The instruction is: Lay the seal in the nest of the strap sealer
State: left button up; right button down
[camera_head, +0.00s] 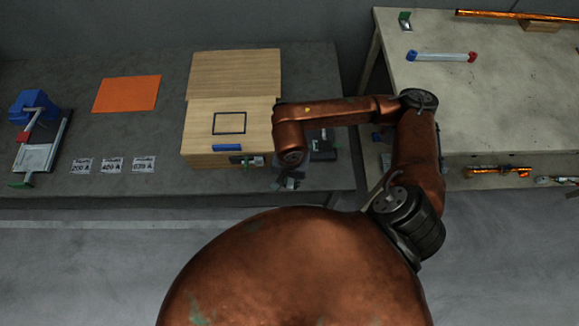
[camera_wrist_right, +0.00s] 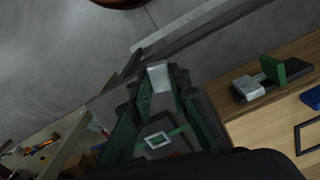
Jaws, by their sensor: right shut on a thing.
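My right gripper (camera_wrist_right: 160,82) has green and dark fingers, shut on a small pale metal piece, seemingly the seal (camera_wrist_right: 158,77), at their tips. In the head view my right gripper (camera_head: 288,182) is small, by the bench's front edge, just right of the wooden box; the seal cannot be made out there. A black device with a grey block and upright green plate, probably the strap sealer (camera_wrist_right: 267,79), is at the box's front edge, right of the fingertips and apart from them. It also shows in the head view (camera_head: 246,160). My left gripper is out of view.
The wooden box (camera_head: 193,135) bears a black square outline and a blue bar (camera_head: 227,148). Another dark device (camera_head: 322,141) stands right of it, partly hidden by my arm. An orange sheet (camera_head: 127,94) and a blue-and-grey device (camera_head: 38,157) are left. A pale table (camera_head: 490,105) is right.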

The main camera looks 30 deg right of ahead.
jog(key=shift+s+a+f+m, duration=0.1)
jog(key=shift+s+f+m, duration=0.2)
jog(key=shift+s+m, duration=0.15)
jog(key=shift+s+f, duration=0.1)
jog(key=shift+f, duration=0.1)
jog(key=shift+m, duration=0.25)
jog(key=w+d+f, duration=0.2)
jog(key=w+f, duration=0.1)
jog(key=w+d+f+b, duration=0.1)
jog(key=w+d+f, duration=0.1)
jog(key=w+f, duration=0.1)
jog(key=w+d+f, duration=0.2)
jog(key=w+f, duration=0.1)
jog(key=w, duration=0.2)
jog(key=shift+d+b, duration=0.3)
jog(key=shift+d, duration=0.1)
jog(key=shift+w+d+f, duration=0.1)
jog(key=shift+w+f, duration=0.1)
jog(key=shift+f, duration=0.8)
jog(key=shift+w+d+f, duration=0.1)
jog(key=shift+w+f, duration=0.05)
jog(key=shift+f, duration=0.85)
pick_arm(q)
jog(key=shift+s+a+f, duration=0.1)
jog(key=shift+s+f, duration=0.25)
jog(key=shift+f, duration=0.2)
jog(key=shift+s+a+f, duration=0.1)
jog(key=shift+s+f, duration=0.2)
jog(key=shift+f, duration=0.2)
jog(key=shift+b, duration=0.3)
